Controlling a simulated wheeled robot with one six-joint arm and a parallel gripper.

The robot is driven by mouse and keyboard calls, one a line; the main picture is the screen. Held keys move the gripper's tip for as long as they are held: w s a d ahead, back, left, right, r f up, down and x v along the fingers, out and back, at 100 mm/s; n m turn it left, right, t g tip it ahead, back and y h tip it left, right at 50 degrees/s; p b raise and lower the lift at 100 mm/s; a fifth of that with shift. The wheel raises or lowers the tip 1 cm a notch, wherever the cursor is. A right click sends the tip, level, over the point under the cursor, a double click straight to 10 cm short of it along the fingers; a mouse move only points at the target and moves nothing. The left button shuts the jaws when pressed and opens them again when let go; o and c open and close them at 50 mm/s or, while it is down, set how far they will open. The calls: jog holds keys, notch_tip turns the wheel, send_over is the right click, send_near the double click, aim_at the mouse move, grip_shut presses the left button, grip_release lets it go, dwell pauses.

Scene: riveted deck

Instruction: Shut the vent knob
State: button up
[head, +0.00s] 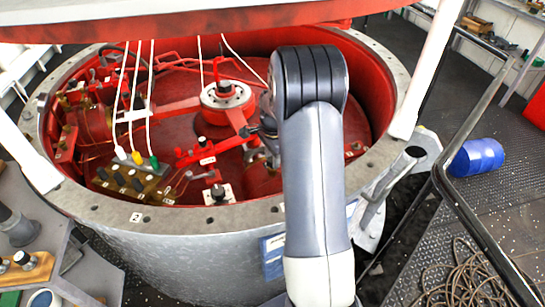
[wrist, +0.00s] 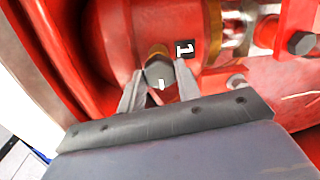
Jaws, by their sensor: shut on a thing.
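A small dark knob (wrist: 160,76) with a white mark on its face shows in the wrist view, on a brass stem out of a red cylindrical body. A black plate (wrist: 185,49) with a white "1" sits just right of it. My gripper (wrist: 159,84) is shut on this knob, one grey finger on each side. In the head view my gripper (head: 264,132) is inside the red drum, mostly hidden behind my grey arm, and the held knob cannot be made out. Another black knob (head: 217,191) stands on a white plate at the drum's near side.
The drum's grey bolted rim (head: 190,218) surrounds the work area, and a red lid (head: 180,18) hangs above it. White cords (head: 151,80) run down to a block with coloured plugs (head: 135,175). A blue barrel (head: 477,157) and coiled rope (head: 465,278) lie right.

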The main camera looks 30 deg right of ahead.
dwell(0.4)
jog(key=o, duration=1)
jog(key=r, duration=1.1)
jog(key=shift+s, duration=0.25)
jog(key=shift+f, duration=0.2)
jog(key=f, duration=1)
jog(key=shift+w+f, duration=0.15)
jog(key=shift+w, duration=0.05)
jog(key=shift+f, duration=0.2)
